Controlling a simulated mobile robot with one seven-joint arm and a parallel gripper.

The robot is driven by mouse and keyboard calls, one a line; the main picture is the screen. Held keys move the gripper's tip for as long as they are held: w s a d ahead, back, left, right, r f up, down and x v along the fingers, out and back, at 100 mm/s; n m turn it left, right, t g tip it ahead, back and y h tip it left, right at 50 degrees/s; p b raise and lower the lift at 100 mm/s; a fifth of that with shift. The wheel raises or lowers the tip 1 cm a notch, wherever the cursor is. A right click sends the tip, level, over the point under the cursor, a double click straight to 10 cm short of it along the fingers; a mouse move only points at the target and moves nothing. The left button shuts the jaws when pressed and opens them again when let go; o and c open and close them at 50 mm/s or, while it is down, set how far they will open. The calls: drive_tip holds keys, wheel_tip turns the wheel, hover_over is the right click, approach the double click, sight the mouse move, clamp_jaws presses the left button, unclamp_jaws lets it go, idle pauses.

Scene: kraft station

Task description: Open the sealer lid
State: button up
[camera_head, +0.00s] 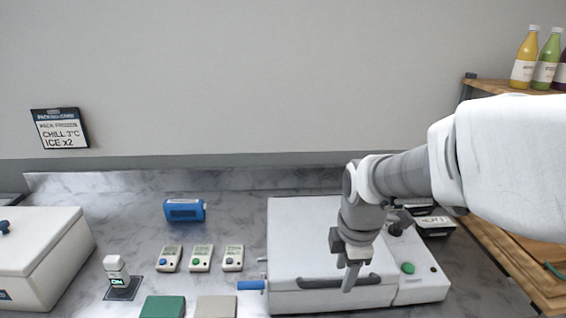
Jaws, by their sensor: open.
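The sealer (420,285) is a white box on the marble counter, right of the middle. Its flat white lid (298,235) looks shut. A dark bar handle (312,284) runs along the lid's front edge. My gripper (345,264) points down over the front right part of the lid, close to the handle. It is open, with no object seen between the fingers. I cannot tell whether a finger touches the handle. My arm hides the lid's back right part and some of the control side, where a green button (408,268) shows.
A blue lever (251,285) sticks out at the sealer's left. Several small devices (201,258) and a blue block (185,210) stand left of it. A white chest (40,250) is at far left. Bottles (525,58) stand on a wooden shelf at right.

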drive_tip(key=shift+w+f, duration=0.2)
drive_tip(key=shift+f, duration=0.85)
clamp_jaws()
idle(0.7)
